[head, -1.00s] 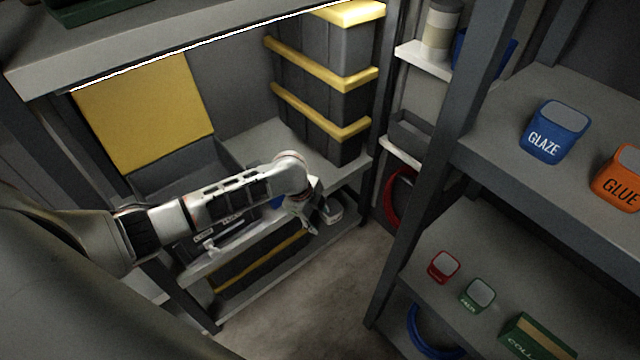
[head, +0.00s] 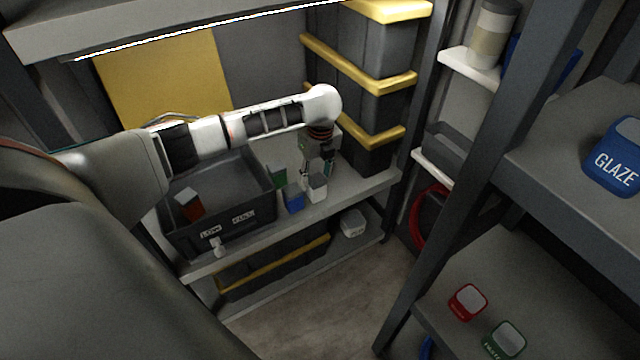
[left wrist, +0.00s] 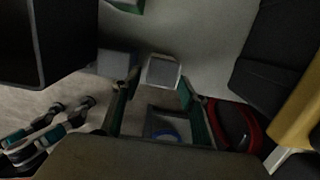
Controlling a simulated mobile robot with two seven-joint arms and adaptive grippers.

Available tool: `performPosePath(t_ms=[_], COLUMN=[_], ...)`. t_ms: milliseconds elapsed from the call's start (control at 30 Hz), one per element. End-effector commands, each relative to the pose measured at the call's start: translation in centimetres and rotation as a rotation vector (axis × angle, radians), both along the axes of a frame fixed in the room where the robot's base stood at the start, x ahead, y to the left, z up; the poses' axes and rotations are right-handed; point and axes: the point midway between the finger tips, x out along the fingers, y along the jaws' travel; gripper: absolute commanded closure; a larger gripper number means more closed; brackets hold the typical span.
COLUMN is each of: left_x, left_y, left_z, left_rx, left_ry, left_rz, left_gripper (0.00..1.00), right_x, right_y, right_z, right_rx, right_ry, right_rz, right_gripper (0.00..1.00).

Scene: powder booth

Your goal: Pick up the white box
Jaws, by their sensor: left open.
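A small white box (head: 317,189) with a grey top stands upright on the shelf board at the front edge, just right of a blue box (head: 293,200). My left gripper (head: 318,172) is open and hangs over the white box from above. In the left wrist view the white box (left wrist: 162,72) appears between the two teal-lined fingertips (left wrist: 160,84); I cannot tell whether they touch it. My right gripper (left wrist: 65,118) seems to show at the lower left of that view, away from the box. Another white box (head: 352,223) stands on the lower shelf.
A green box (head: 277,177) stands close behind the blue one. A dark open bin (head: 240,213) on the left holds a red box (head: 188,206). Stacked dark cases (head: 385,105) with yellow bands stand close on the right. A bright-edged shelf (head: 170,28) hangs above.

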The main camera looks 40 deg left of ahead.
Motion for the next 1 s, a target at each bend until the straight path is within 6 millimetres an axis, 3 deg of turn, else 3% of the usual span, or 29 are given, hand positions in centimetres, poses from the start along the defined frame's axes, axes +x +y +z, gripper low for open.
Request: performPosePath(t_ms=[33, 100, 367, 533, 633, 800, 933, 1000], left_x=[-0.4, -0.2, 0.2, 0.3, 0.4, 0.8, 0.9, 0.9], left_y=[0.1, 0.2, 0.5, 1.0, 1.2, 1.2, 1.2, 1.2], left_z=[-2.2, -3.2, -4.4, -7.2, -8.5, -8.5, -8.2, -8.2], left_rx=[0.001, 0.0, 0.0, 0.001, 0.001, 0.0, 0.0, 0.0], left_ry=[0.015, 0.013, 0.004, 0.013, 0.013, 0.002, -0.002, -0.002], left_rz=[0.001, 0.001, 0.0, 0.002, 0.001, 0.002, 0.002, 0.002], left_gripper=[0.57, 0.57, 0.57, 0.57, 0.57, 0.57, 0.57, 0.73], right_x=[-0.5, -0.5, 0.4, 0.0, 0.4, 1.8, 2.0, 1.9], right_y=[0.1, 0.3, 1.1, 2.4, 3.3, 4.0, 3.9, 3.9], right_z=[-0.9, -0.9, 0.1, -0.3, 0.4, 2.3, 2.6, 2.5], right_rx=[0.003, 0.008, 0.033, 0.078, 0.108, 0.14, 0.142, 0.142], right_ry=[0.016, 0.015, -0.012, -0.008, -0.024, -0.068, -0.073, -0.07], right_rz=[0.003, 0.006, 0.008, 0.01, 0.008, 0.003, -0.003, -0.004], right_gripper=[0.6, 0.6, 0.6, 0.6, 0.6, 0.6, 0.6, 0.6])
